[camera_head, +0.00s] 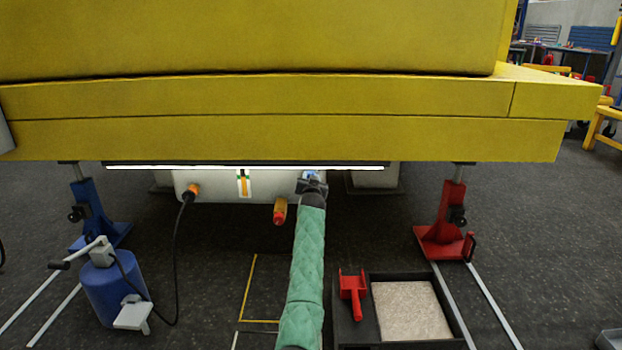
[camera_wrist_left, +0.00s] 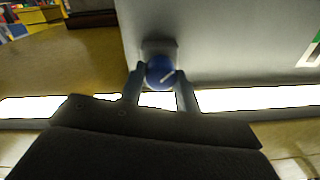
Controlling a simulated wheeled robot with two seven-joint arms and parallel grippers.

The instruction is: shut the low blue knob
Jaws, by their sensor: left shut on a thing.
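The low blue knob (camera_wrist_left: 160,72) sits on the face of a pale grey box (camera_head: 225,186) under the yellow boom. It is round, with a white mark slanting across it. My left gripper (camera_head: 312,178) reaches up to the right part of that box on a green-sleeved arm. In the left wrist view, its two fingers (camera_wrist_left: 160,78) lie on either side of the knob and are shut on it. In the head view the gripper mostly covers the knob. My right gripper is not in view.
The yellow boom (camera_head: 280,138) hangs low above, with a bright light strip (camera_head: 245,167) under it. A red-orange handle (camera_head: 280,211) hangs just left of my arm. Blue (camera_head: 92,215) and red (camera_head: 445,225) stands flank the box. A black tray (camera_head: 455,325) lies on the floor.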

